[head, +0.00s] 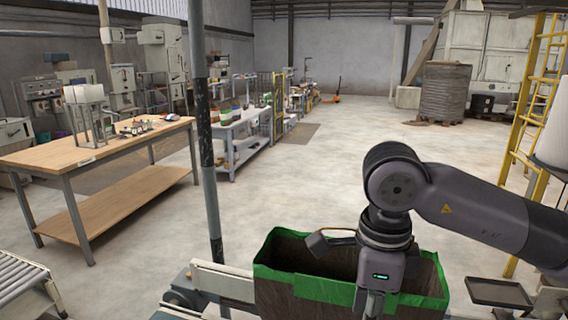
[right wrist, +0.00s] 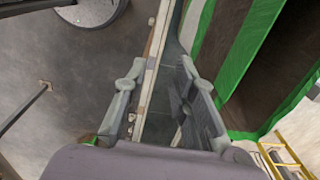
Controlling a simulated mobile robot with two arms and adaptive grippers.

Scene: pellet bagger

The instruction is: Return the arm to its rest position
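My right arm (head: 480,210) comes in from the right in the head view and bends down at the wrist (head: 385,235) in front of a large open-topped bag (head: 330,290) with a green rim. The fingers are below the picture edge there. In the right wrist view my right gripper (right wrist: 160,100) has its two fingers apart with nothing between them. The green-striped bag (right wrist: 235,50) is to the right of the fingers; I see no contact. My left arm and gripper are not in view.
A pale machine rail (head: 222,280) runs beside the bag, with a roller conveyor (head: 20,280) at lower left. A dark post (head: 204,140) stands left of centre. A wooden workbench (head: 95,150) is at left. A yellow ladder (head: 540,110) rises at right. The middle floor is clear.

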